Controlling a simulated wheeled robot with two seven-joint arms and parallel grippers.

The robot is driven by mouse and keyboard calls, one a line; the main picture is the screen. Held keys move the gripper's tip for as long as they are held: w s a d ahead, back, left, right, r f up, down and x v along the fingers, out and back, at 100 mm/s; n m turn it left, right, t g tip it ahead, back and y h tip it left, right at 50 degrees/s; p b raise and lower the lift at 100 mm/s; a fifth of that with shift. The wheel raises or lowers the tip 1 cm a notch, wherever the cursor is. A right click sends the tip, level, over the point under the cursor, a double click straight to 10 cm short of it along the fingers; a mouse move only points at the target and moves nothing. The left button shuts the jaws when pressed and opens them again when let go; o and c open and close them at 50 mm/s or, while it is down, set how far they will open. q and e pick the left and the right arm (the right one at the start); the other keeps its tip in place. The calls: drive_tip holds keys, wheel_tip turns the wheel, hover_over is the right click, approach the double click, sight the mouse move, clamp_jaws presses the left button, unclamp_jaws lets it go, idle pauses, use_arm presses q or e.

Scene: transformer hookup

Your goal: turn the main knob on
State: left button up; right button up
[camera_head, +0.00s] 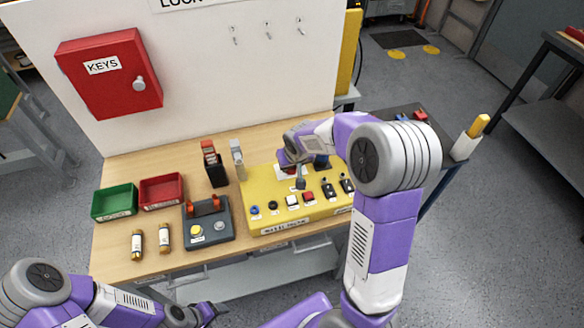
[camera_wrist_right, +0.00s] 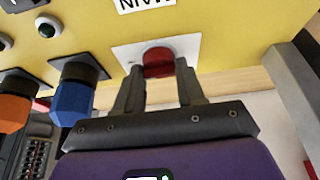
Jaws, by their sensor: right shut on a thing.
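The main knob (camera_wrist_right: 158,60) is red and sits on a white square plate (camera_wrist_right: 188,47) on the yellow panel (camera_head: 262,190). A partly cut-off label (camera_wrist_right: 147,3) is at the top of the right wrist view. My right gripper (camera_wrist_right: 158,72) is shut on the red knob, one finger on each side. In the head view my right arm hides most of the knob, and the right gripper (camera_head: 291,160) shows beside the plate. My left gripper (camera_head: 208,312) is low at the left, away from the panel; its fingers are too small to read.
A blue knob (camera_wrist_right: 73,93) and an orange knob (camera_wrist_right: 14,100) are close beside my right gripper. The panel front holds several buttons and switches. A grey control box (camera_head: 208,226), green bin (camera_head: 115,203) and red bin (camera_head: 161,191) stand to the left on the bench.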

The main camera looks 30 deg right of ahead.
sight(294, 180)
idle(0.3)
drive_tip(key=o, duration=1)
drive_tip(key=shift+o, duration=0.2)
drive_tip(key=p+v, duration=0.1)
drive_tip(key=v, duration=0.6)
drive_tip(key=shift+r, duration=0.25)
drive_tip(key=shift+s, duration=0.1)
